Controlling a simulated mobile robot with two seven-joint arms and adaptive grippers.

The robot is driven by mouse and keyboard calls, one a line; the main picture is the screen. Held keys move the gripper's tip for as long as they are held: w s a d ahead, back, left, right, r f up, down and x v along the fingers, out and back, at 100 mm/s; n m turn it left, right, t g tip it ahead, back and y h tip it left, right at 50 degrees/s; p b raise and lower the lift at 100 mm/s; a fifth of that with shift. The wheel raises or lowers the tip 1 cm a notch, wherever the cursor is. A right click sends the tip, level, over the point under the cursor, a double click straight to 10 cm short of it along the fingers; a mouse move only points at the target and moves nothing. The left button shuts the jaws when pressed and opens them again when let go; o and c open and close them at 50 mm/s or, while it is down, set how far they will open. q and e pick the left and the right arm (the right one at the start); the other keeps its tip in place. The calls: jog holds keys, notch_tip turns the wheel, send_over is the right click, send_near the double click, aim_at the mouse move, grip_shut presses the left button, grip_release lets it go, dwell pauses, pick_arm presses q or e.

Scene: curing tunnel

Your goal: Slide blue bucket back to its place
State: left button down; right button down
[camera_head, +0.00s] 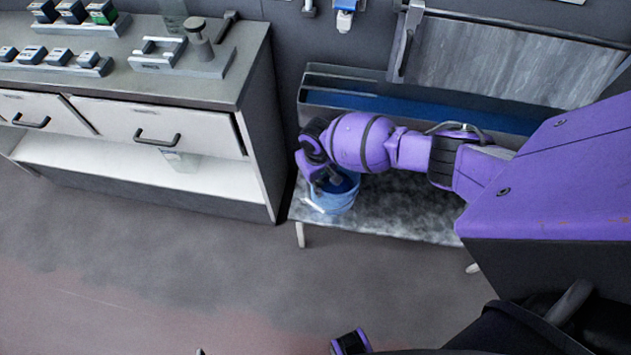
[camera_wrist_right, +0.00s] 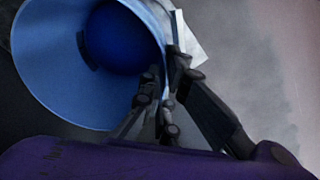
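The blue bucket (camera_head: 340,201) stands near the left end of a low grey bench (camera_head: 410,215) in the head view. My right arm reaches over it from the right, and my right gripper (camera_head: 328,182) is at the bucket's rim, partly hidden by the wrist. In the right wrist view the bucket (camera_wrist_right: 60,75) is open toward the camera. My right gripper (camera_wrist_right: 168,92) appears closed across its wall, with one finger inside and one outside.
A grey-topped cabinet (camera_head: 120,80) with drawers stands close to the bench's left. A long trough with a blue interior (camera_head: 390,105) runs behind my right arm. A grey panel (camera_head: 500,60) is above it. The floor in front is clear.

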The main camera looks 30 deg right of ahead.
jog(key=c, duration=1.9)
grip_release()
jog(key=shift+o, duration=0.2)
notch_tip(320, 180, up, 12)
